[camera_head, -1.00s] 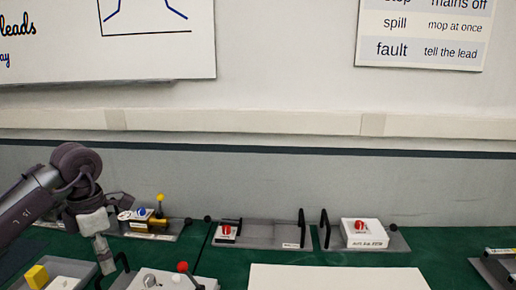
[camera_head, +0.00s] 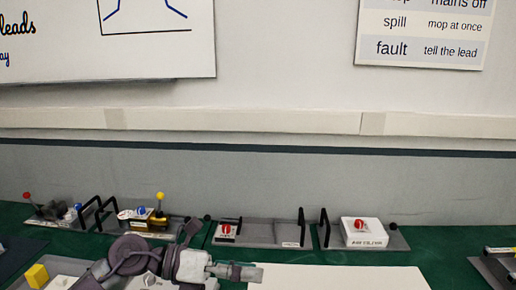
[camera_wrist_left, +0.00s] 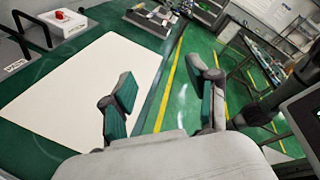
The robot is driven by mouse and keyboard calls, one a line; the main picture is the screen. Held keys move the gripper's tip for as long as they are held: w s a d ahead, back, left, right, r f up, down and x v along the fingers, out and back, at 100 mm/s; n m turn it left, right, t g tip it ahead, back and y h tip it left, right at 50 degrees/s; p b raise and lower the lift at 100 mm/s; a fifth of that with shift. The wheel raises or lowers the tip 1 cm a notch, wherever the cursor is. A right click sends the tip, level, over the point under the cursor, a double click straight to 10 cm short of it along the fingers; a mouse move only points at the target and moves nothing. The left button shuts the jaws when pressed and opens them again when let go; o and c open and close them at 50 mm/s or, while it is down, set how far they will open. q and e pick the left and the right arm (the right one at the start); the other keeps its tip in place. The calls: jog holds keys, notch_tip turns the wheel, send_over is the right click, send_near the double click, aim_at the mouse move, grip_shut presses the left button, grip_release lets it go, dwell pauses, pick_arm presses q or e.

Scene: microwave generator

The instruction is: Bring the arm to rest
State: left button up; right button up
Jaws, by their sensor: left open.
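My left arm comes in low in the head view. Its gripper (camera_head: 254,272) points right, just over the left edge of the white sheet (camera_head: 340,278). In the left wrist view the gripper (camera_wrist_left: 168,98) has its two green-padded fingers spread apart, with nothing between them. The white sheet (camera_wrist_left: 85,85) lies to the left and below the fingers there. My right gripper is in neither view.
Modules with black handles stand along the back of the green bench: one with a yellow knob (camera_head: 160,197) and two with red knobs (camera_head: 226,231) (camera_head: 360,226). A yellow block (camera_head: 37,276) is at front left. The left wrist view shows green floor with yellow lines (camera_wrist_left: 172,78).

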pick_arm(q)
notch_tip(320, 180, up, 5)
jog(key=d+n+t+h, duration=0.1)
jog(key=n+t+h, duration=0.4)
jog(key=n+t, duration=0.15)
jog(key=w+a+n+t+y, duration=0.3)
jog(key=a+n+t+y, duration=0.15)
jog(key=n+t, duration=0.7)
jog(key=s+a+f+n+g+y, duration=0.3)
jog(key=a+f+n+y, duration=1)
jog(key=f+n+y, duration=0.55)
jog(key=s+a+f+n+g+h, duration=0.1)
jog(key=s+f+n+g, duration=0.2)
jog(key=s+f+g, duration=0.65)
jog(key=s+a+f+n+g+h, duration=0.15)
jog(key=s+f+n+g, duration=0.35)
jog(key=s, duration=0.9)
notch_tip(320, 180, down, 32)
jog(key=s+m+b, duration=0.1)
jog(key=m+b, duration=0.1)
jog(key=b, duration=0.4)
jog(key=s+a+f+b, duration=0.2)
jog(key=s+f+b, duration=0.2)
jog(key=s+f, duration=1.2)
notch_tip(320, 180, down, 4)
jog(key=shift+s+a, duration=0.2)
jog(key=shift+s, duration=0.05)
